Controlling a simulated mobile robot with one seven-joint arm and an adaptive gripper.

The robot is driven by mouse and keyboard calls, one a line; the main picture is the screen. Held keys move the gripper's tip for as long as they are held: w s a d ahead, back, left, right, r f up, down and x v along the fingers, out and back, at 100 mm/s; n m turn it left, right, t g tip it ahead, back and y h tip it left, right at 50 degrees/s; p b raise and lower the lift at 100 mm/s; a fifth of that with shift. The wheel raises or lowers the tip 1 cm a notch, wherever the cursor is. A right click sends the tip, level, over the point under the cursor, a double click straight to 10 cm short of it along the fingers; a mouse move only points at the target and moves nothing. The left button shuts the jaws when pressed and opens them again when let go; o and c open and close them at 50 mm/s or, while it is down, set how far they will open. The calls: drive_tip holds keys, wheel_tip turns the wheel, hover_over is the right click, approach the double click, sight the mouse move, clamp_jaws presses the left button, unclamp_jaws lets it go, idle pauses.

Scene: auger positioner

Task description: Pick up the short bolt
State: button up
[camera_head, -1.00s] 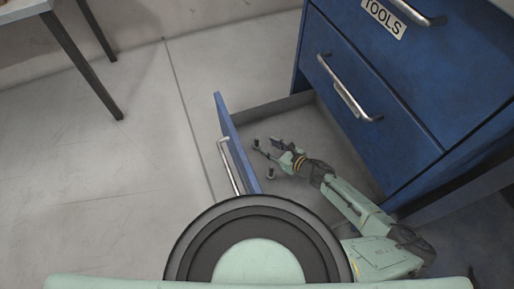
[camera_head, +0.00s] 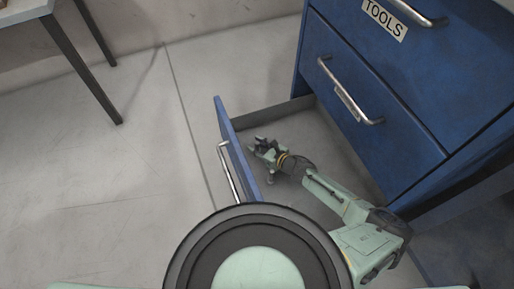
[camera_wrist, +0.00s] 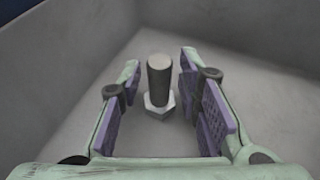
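A bolt (camera_wrist: 159,82) stands upright on its pale hex head inside the open drawer, with its dark cylindrical shank pointing up. In the wrist view it stands between the two purple-padded fingers of my gripper (camera_wrist: 160,90), with a gap on both sides. The gripper is open and holds nothing. In the head view my gripper (camera_head: 260,145) is low in the drawer, near its front panel, and hides this bolt. Another small upright piece, probably a second bolt (camera_head: 270,179), shows partly below the gripper. I cannot compare the bolts' lengths here.
The open drawer's blue front panel (camera_head: 236,150) with its metal handle stands close to the left of my gripper. The drawer's grey walls surround it. The blue cabinet (camera_head: 370,95) labelled TOOLS rises to the right. The drawer floor behind the gripper looks clear.

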clamp_jaws()
idle(0.5)
